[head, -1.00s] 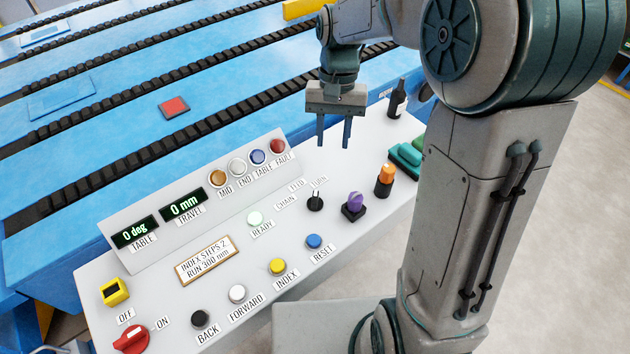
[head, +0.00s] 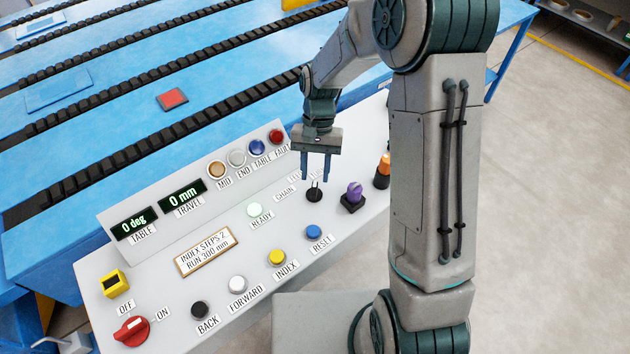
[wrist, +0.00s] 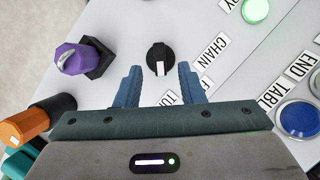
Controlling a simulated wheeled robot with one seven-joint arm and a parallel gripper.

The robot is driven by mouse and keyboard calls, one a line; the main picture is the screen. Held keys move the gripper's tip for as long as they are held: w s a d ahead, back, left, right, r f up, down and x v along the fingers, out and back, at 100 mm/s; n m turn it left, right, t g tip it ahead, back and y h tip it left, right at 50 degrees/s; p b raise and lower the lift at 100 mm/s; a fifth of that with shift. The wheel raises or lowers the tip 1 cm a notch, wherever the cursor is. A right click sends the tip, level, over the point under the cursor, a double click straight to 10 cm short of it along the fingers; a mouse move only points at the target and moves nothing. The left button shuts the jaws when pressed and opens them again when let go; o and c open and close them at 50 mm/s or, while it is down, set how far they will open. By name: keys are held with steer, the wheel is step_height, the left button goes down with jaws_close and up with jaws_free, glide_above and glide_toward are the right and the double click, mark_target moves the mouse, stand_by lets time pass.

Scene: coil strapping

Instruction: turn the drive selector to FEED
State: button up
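The drive selector (head: 314,195) is a small black rotary knob on the grey console, also seen in the wrist view (wrist: 158,54). Its white pointer mark points towards the gripper side in the wrist view, roughly at the label starting "TU" (wrist: 170,98). The CHAIN label (wrist: 214,48) is readable; the label between them, starting with "F", is mostly hidden by a finger. My gripper (head: 315,180) is open and empty, fingers pointing down, close to the knob. In the wrist view its fingertips (wrist: 160,70) lie either side of the knob's line, apart from it.
A purple knob (head: 353,195) on a black base and an orange knob (head: 382,172) stand right of the selector. Blue RESET (head: 313,232) and yellow INDEX (head: 277,257) buttons lie in front. The sloped display panel (head: 196,185) rises to the left behind. The green READY lamp (head: 254,210) is lit.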

mark_target(313, 187)
steer(key=shift+x, duration=1.95)
jaws_close()
steer(key=shift+n, duration=0.3)
steer(key=n+h, duration=0.1)
steer(key=n, duration=0.3)
steer(key=shift+a+h+b, duration=0.15)
steer(key=shift+h+b, duration=0.2)
steer(key=shift+h, duration=0.05)
steer(key=shift+a+n+t+h+b, duration=0.1)
steer(key=shift+n+t+h+b, duration=0.35)
steer(key=shift+n, duration=1.55)
steer(key=shift+w+r+h, duration=0.1)
steer(key=shift+h, duration=0.15)
